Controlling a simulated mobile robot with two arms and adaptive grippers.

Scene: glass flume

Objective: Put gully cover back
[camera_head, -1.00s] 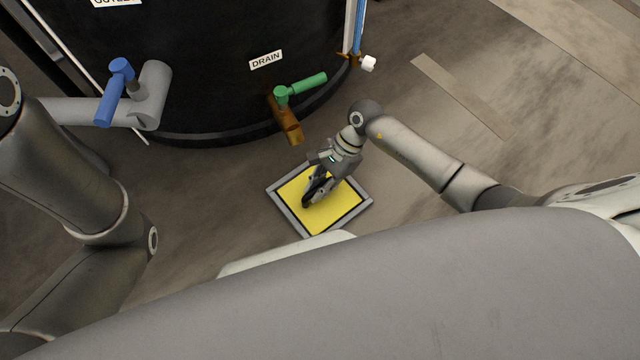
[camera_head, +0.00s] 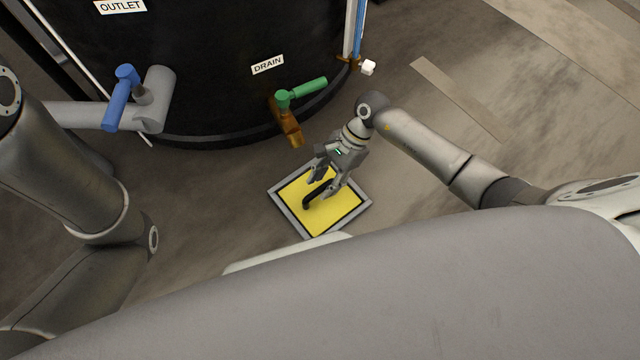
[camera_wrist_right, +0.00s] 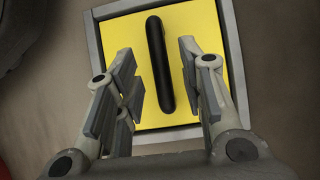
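The yellow gully cover (camera_head: 337,208) lies in its grey square frame (camera_head: 283,213) on the floor below the drain. It looks seated inside the frame, with a dark gap along some edges. A black bar handle (camera_head: 318,193) stands on the cover. My right gripper (camera_head: 327,180) is open just above the handle. In the right wrist view the handle (camera_wrist_right: 159,62) lies between the two spread fingers (camera_wrist_right: 160,85), with clear space on both sides. The yellow cover (camera_wrist_right: 195,25) also fills the middle there. My left gripper is out of view; only the left arm shows.
A black tank (camera_head: 200,60) stands at the back. A drain valve with a green handle (camera_head: 307,90) and a brass spout (camera_head: 290,128) juts out near the cover. A blue-handled outlet valve (camera_head: 122,98) is at left. Floor right of the frame is clear.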

